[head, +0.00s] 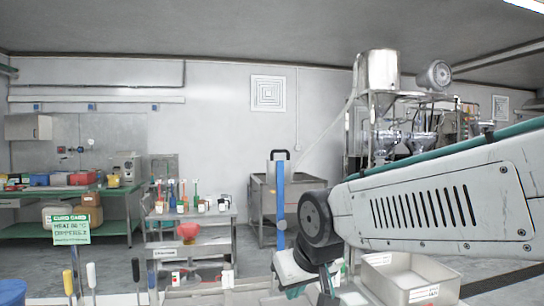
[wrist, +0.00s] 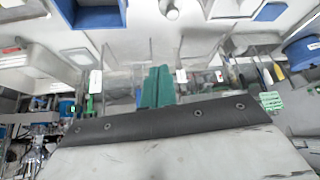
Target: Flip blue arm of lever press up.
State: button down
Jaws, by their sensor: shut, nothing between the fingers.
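In the head view a long blue bar (head: 281,200) stands upright, with a black loop-shaped handle at its top. It looks like the blue arm of the lever press; the press body below it is mostly hidden by my arm. The blue arm cannot be clearly picked out in the wrist view.
A white labelled box (head: 410,280) stands at lower right, close below my arm. Several upright tool handles and a green sign (head: 70,226) are at lower left, near a blue container (head: 12,292). A cart with bottles (head: 190,225) stands farther back.

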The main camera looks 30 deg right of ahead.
jog(key=w+d+r+t+h, duration=0.2)
jog(key=w+d+r+t, duration=0.3)
jog(key=w, duration=0.9)
jog(key=w+d+r+m+t+h, duration=0.1)
jog(key=w+d+r+t+h, duration=0.1)
jog(key=w+d+r+t, duration=0.4)
jog(key=w+d+r+m+t+h, duration=0.1)
jog(key=w+d+r+t, duration=0.4)
jog(key=w+d+r, duration=0.6)
jog(key=w+h, duration=0.1)
jog(key=w, duration=0.9)
jog(key=shift+w+d+r+t, duration=0.3)
jog(key=shift+w+t, duration=0.05)
jog(key=shift+t, duration=0.05)
